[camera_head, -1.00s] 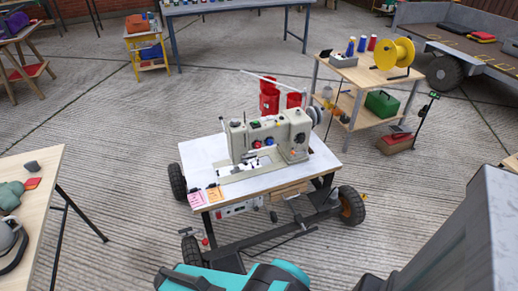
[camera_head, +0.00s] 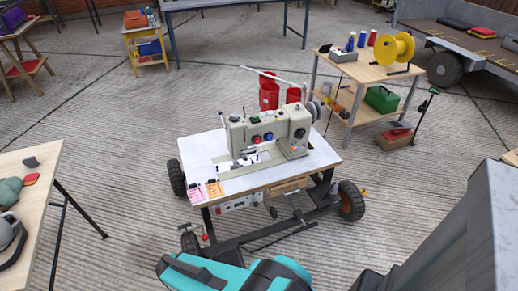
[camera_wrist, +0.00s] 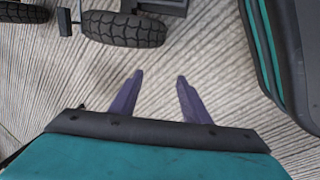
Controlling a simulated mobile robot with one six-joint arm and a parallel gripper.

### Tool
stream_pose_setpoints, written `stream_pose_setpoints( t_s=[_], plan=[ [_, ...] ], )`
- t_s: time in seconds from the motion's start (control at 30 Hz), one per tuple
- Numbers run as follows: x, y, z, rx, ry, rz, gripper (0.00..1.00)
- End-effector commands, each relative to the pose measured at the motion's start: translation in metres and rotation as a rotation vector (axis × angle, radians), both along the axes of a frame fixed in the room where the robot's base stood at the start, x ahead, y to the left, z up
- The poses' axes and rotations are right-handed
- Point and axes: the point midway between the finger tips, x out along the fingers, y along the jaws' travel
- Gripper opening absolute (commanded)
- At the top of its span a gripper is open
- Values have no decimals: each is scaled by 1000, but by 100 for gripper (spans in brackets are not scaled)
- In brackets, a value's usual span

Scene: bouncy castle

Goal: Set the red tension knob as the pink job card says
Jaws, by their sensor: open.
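The sewing machine (camera_head: 270,132) stands on a white-topped wheeled table in the middle of the head view. Small red and blue knobs sit on its front; the red knob (camera_head: 256,139) is left of the blue knob (camera_head: 269,136). The knob markings are too small to read. The pink job card (camera_head: 195,194) lies at the table's front left corner, beside an orange card (camera_head: 214,189); its writing is unreadable from here. My gripper (camera_wrist: 158,85) is open and empty above the concrete floor in the wrist view, well away from the machine.
The wheeled table (camera_head: 200,150) has black tyres; one tyre (camera_wrist: 125,28) is near my gripper in the wrist view. A wooden table (camera_head: 30,165) stands at left, and a shelf cart (camera_head: 345,68) with a yellow reel at back right. Concrete floor lies between.

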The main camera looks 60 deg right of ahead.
Motion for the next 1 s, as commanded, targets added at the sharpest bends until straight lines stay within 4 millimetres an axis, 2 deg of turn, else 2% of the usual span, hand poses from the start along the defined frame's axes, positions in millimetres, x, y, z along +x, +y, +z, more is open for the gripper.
stream_pose_setpoints(
  t_s=[0.03, 0.2, 0.4, 0.5, 0.73, 1.0],
  plan=[
    [18, -8, 3, -27, -52, 70, 43],
    [73, -35, 26, -154, -221, 319, 43],
    [128, -76, 65, -356, -401, 576, 43],
    [149, -100, 88, -470, -478, 683, 43],
    [173, -158, 135, -730, -585, 858, 43],
    [170, -227, 176, -989, -625, 975, 43]
  ],
)
